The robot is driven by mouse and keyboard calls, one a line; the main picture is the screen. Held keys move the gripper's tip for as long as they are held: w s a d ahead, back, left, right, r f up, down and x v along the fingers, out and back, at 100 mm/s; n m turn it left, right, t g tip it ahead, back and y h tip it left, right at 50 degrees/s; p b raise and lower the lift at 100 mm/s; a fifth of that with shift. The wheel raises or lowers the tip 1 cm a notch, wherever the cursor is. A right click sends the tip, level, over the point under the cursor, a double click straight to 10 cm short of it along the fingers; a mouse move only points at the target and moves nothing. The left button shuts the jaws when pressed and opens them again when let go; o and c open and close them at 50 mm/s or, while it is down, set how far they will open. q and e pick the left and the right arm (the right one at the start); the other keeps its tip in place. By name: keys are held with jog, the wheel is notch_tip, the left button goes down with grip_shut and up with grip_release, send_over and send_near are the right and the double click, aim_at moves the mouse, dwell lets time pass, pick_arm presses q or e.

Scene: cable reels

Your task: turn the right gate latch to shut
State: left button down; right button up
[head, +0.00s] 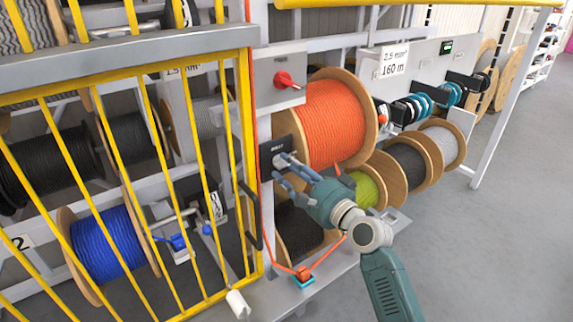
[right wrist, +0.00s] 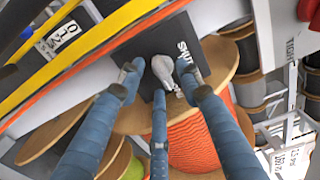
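The right gate latch has a dark plate (head: 268,151) on the grey post just right of the yellow gate (head: 244,120). In the right wrist view the plate (right wrist: 143,52) carries white lettering, partly covered by a finger; it appears to read SHUT. A light grey latch handle (right wrist: 163,72) stands out from the plate. My right gripper (head: 282,170) is in front of the plate. In the right wrist view its blue fingers (right wrist: 160,85) are spread around the handle, with gaps visible at the sides. Contact cannot be told. My left gripper is not in view.
The orange cable reel (head: 335,120) is close behind and right of my right gripper. A grey box with a red rotary switch (head: 287,79) is above it. An orange cord (head: 284,264) hangs below by the lower shelf. Open floor (head: 480,250) lies to the right.

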jog(key=shift+w+a, duration=0.35)
jog(key=shift+w, duration=0.1)
grip_shut()
jog(key=shift+f, duration=0.1)
